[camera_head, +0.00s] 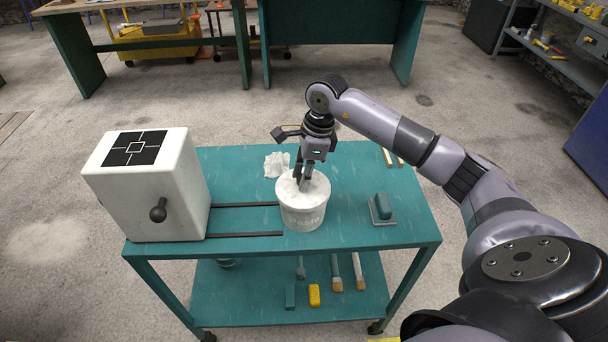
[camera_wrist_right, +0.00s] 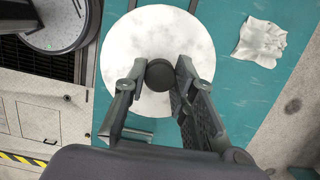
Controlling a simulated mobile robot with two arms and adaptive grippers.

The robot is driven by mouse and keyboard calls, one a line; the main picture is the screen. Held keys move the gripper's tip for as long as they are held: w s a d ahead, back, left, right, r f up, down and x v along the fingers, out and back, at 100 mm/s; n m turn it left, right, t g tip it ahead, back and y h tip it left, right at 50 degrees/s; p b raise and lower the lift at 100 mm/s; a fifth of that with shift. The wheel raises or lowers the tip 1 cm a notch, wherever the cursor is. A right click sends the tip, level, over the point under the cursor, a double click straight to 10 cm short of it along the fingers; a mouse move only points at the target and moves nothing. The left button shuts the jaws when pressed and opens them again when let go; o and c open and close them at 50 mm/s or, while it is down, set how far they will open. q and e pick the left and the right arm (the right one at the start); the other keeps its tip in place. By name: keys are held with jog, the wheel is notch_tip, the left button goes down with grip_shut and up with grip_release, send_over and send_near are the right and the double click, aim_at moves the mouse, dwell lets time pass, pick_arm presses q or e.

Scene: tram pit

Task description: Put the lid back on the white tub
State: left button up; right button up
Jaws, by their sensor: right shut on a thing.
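The white tub (camera_head: 303,217) stands upright on the teal cart's top, near its middle. The white round lid (camera_head: 315,186) is at the tub's mouth, level as far as I can see; I cannot tell whether it is fully seated. In the right wrist view the lid (camera_wrist_right: 150,28) is a pale disc with a dark round knob (camera_wrist_right: 160,75) at its middle. My right gripper (camera_head: 303,181) points down over the tub and is shut on the knob, which sits between its fingertips (camera_wrist_right: 157,76). The lid hides the tub's inside. My left gripper is not in view.
On the teal cart (camera_head: 400,224), a white box with a dark knob (camera_head: 150,190) stands left, with two dark rails (camera_head: 245,205) running towards the tub. A crumpled white cloth (camera_head: 277,164) lies behind the tub. A teal-handled block (camera_head: 382,208) lies right. Brushes (camera_head: 338,272) are below.

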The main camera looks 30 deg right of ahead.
dwell(0.7)
jog(key=o, duration=1.1)
jog(key=shift+o, duration=0.4)
jog(key=o, duration=0.4)
jog(key=shift+o, duration=0.2)
jog(key=shift+w+a+p+v, duration=0.1)
jog(key=shift+a+p+v, duration=0.1)
jog(key=shift+p+v, duration=0.7)
jog(key=shift+w+a+p+v, duration=0.2)
jog(key=shift+p+v, duration=0.1)
jog(key=shift+v, duration=1.1)
jog(key=shift+w+a+p+v, duration=0.1)
jog(key=shift+a+p+v, duration=0.1)
jog(key=shift+p+v, duration=0.7)
jog(key=shift+s+r+b, duration=0.1)
jog(key=shift+r+b, duration=0.25)
